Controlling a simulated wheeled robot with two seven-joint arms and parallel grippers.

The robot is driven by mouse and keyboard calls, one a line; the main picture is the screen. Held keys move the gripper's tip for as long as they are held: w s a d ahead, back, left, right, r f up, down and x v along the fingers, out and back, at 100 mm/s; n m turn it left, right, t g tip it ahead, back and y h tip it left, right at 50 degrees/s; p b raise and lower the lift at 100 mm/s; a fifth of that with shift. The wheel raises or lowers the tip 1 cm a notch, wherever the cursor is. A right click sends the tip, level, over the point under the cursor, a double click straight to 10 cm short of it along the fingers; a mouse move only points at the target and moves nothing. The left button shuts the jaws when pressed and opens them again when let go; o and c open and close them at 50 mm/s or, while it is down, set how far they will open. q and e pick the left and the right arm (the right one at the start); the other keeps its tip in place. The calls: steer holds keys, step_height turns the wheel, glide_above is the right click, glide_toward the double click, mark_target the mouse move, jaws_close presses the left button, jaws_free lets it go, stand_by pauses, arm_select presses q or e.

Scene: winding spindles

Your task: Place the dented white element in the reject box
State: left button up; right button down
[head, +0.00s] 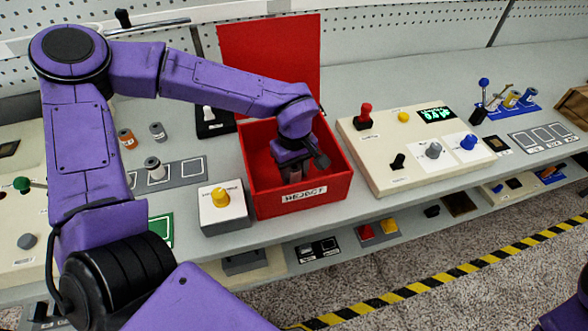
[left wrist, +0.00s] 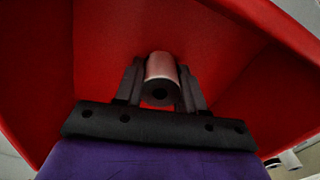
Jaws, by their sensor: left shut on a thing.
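The red reject box (head: 318,199), labelled REJECT on its front, stands on the bench with a tall red panel (head: 268,65) upright behind it. My left gripper (head: 291,172) points down inside the box, below the rim. In the left wrist view, my left gripper (left wrist: 161,84) is shut on a pale cylindrical element (left wrist: 161,66) with a dark hole in its end. The element looks pinkish against the red walls, and I cannot make out a dent. In the head view the element is hidden by the gripper and box wall. My right gripper is not in view.
A grey box with a yellow knob (head: 220,196) stands close left of the reject box. A cream control panel (head: 410,150) stands to its right. Spindles stand at a grey tray (head: 188,170) on the left. The bench behind the panel is clear.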

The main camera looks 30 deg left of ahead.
mark_target(294, 167)
arm_select(q)
steer(key=shift+s+f, duration=0.1)
steer(key=shift+s, duration=0.05)
steer(key=o, duration=1.1)
steer(key=shift+c, duration=0.2)
step_height(294, 167, up, 12)
steer(key=shift+r, duration=0.2)
